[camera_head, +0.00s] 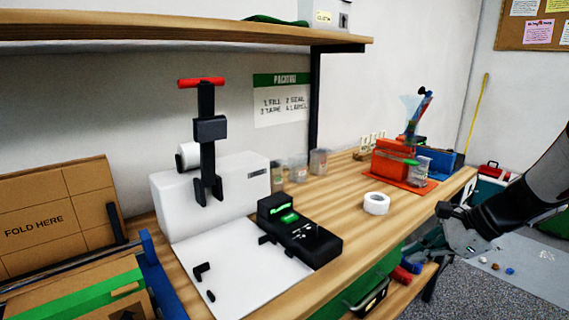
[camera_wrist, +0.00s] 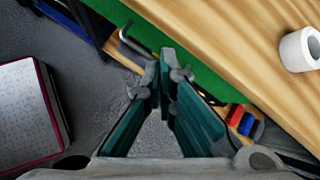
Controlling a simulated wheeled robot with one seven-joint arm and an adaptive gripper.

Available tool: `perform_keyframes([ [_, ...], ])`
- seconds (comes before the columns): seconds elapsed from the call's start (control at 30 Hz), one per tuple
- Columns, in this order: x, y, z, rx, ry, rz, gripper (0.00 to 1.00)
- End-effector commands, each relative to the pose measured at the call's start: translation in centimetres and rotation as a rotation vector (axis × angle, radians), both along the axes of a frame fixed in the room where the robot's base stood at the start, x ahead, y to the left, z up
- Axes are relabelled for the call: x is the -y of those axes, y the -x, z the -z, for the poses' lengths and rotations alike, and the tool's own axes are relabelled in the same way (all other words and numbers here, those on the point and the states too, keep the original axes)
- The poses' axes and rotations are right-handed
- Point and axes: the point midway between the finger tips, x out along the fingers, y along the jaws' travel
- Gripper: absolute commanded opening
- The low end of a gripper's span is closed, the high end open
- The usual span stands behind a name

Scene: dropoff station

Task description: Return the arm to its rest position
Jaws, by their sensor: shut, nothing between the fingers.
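My gripper (camera_head: 424,246) is at the right in the head view, in front of the wooden workbench's front edge and below its top. In the wrist view my gripper (camera_wrist: 165,72) shows its two teal fingers coming together at the tips, shut with nothing between them. Beneath the fingers are the grey floor and the edge of a lower wooden shelf. My arm (camera_head: 540,185) reaches in from the right edge of the head view. No object is held.
The workbench (camera_head: 335,212) bears a tape roll (camera_head: 376,204), a black device (camera_head: 300,232), a white press (camera_head: 215,190) and an orange bin (camera_head: 395,165). A green drawer front (camera_wrist: 207,60) lies beside the fingers. An upper shelf (camera_head: 180,27) overhangs the bench.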

Motion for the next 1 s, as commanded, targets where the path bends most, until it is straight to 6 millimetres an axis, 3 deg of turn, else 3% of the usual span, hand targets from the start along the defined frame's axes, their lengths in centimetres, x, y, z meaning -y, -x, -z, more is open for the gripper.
perform_keyframes([
  [0.03,-2.0,1.4,-1.6,0.03,0.047,-0.099,0.0],
  [0.2,-7.1,6.8,-5.1,0.106,0.2,-0.428,0.0],
  [0.43,-11.3,15.3,-7.7,0.199,0.411,-0.855,0.0],
  [0.7,-12.2,24.4,-8.4,0.276,0.654,-1.301,0.0],
  [1.0,-10.7,29.8,-7.9,0.307,0.839,-1.595,0.0],
])
